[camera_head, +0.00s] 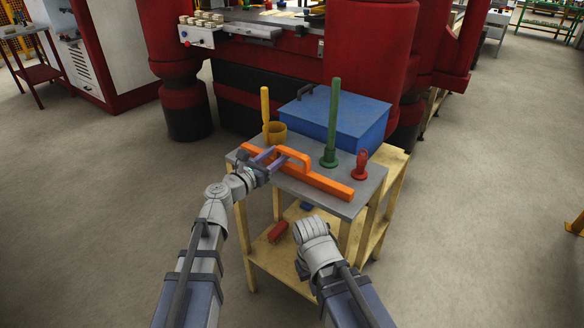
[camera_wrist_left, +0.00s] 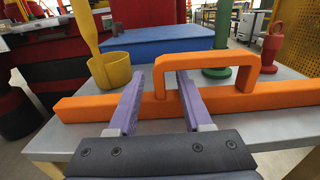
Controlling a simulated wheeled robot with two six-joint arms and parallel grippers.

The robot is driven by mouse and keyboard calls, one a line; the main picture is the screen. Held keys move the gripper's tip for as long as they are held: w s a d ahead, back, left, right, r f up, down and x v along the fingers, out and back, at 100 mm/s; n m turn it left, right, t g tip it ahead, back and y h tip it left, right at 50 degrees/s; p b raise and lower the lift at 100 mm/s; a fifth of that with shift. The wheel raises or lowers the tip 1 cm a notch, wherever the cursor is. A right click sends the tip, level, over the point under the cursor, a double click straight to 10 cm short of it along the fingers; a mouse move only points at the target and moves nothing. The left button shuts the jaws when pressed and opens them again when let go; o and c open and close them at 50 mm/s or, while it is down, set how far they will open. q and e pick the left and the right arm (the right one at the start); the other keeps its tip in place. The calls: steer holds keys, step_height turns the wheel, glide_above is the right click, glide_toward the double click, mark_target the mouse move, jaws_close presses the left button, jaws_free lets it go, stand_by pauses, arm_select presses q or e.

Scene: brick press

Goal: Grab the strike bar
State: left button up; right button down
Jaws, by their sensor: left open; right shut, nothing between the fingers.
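The strike bar is a long orange bar (camera_head: 325,184) with a raised orange handle. It lies across the front of the grey cart top and also shows in the left wrist view (camera_wrist_left: 285,93). My left gripper (camera_head: 270,156) is open at the handle's left end. In the left wrist view its two purple fingers (camera_wrist_left: 160,77) stand to either side of the handle's left post, with no clear grip on it. My right arm's end (camera_head: 314,240) is low in front of the cart, apart from the bar. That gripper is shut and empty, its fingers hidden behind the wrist.
On the cart top (camera_head: 344,209) stand a yellow cup (camera_head: 276,133) with a yellow handle, a green post (camera_head: 331,130), a red knob-like piece (camera_head: 360,165) and a blue box (camera_head: 338,118). A red piece (camera_head: 278,231) lies on the lower shelf. The red press stands behind.

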arm_select(q)
steer(key=x, duration=0.3)
steer(key=shift+w+d, duration=0.1)
steer(key=shift+w, duration=0.2)
steer(key=shift+s, duration=0.1)
jaws_close()
stand_by(1.0)
